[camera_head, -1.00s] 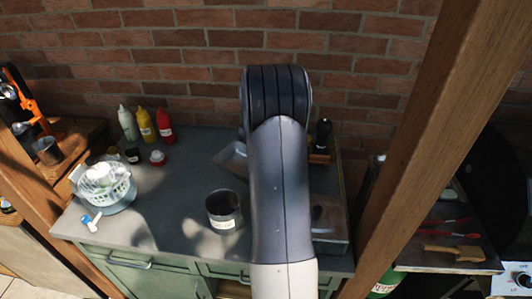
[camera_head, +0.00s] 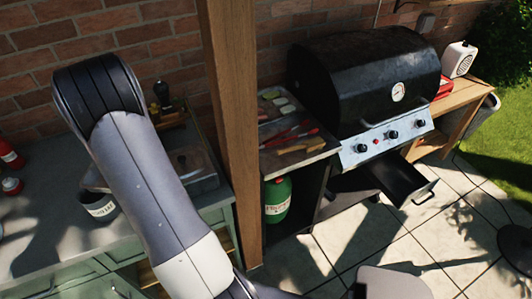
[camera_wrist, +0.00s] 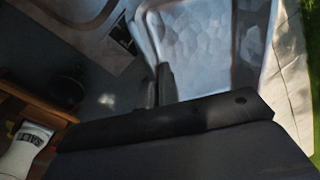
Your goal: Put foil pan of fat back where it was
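The silver foil pan (camera_wrist: 200,45) fills the upper middle of the wrist view, its dimpled inside facing the camera. My gripper (camera_wrist: 156,88) has its dark fingers close together at the pan's near left rim and appears shut on it. In the head view a sliver of silver (camera_head: 92,179), likely the pan, shows left of my arm above the counter; my arm hides the rest and the gripper. Any fat in the pan cannot be made out.
A black grill (camera_head: 370,75) stands right of the wooden post (camera_head: 232,130), with a dark drawer (camera_head: 408,188) pulled out below. A grey pot (camera_head: 98,208) and a metal box (camera_head: 195,170) are on the counter. A green gas bottle (camera_head: 277,198) stands under the side shelf.

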